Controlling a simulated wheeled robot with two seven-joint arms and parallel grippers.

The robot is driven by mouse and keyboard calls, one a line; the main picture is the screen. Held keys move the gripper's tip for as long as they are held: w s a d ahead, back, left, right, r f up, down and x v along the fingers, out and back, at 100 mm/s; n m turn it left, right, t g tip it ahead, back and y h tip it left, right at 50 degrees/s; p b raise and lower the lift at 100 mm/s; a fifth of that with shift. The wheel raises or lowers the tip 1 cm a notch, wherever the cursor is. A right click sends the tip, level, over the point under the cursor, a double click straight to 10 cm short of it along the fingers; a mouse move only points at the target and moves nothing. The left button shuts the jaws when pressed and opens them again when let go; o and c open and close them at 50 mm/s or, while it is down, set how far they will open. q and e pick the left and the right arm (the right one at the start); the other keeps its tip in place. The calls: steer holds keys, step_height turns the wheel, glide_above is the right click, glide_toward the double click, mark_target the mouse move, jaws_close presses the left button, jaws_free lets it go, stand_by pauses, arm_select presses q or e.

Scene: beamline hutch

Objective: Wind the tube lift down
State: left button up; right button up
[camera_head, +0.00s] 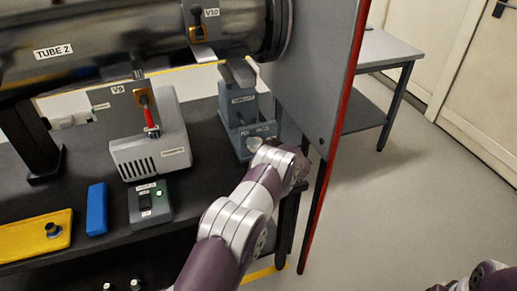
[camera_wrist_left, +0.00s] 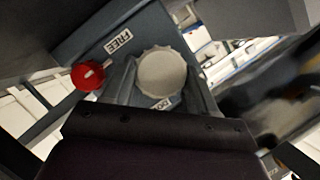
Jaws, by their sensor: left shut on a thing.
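The tube lift (camera_head: 238,110) is a blue-grey stand under the right part of the dark tube (camera_head: 120,45). In the left wrist view its face shows a round, ridged pale grey knob (camera_wrist_left: 162,73), a red knob (camera_wrist_left: 88,77) and a FREE label (camera_wrist_left: 118,41). A second label below the grey knob is partly hidden. My left gripper (camera_wrist_left: 162,88) is shut on the grey knob. In the head view my left arm reaches to the lift's front, and its wrist hides the jaws. My right gripper is out of view; only part of my arm shows at bottom right.
A grey panel with a red edge (camera_head: 346,110) stands close right of my left wrist. A vented box (camera_head: 152,155), a switch box (camera_head: 150,203), a blue block (camera_head: 97,209) and a yellow plate (camera_head: 20,238) are on the black bench. The floor at right is clear.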

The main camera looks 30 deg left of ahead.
arm_select(q)
steer(key=shift+f+m+b, duration=0.15)
steer(key=shift+m+b, duration=0.15)
steer(key=shift+m, duration=0.2)
steer(key=shift+y, duration=0.3)
steer(key=o, duration=1)
steer(key=shift+w, duration=0.1)
steer(key=shift+o, duration=0.2)
steer(key=shift+d, duration=0.1)
steer(key=v, duration=1.2)
steer(key=shift+d, duration=0.3)
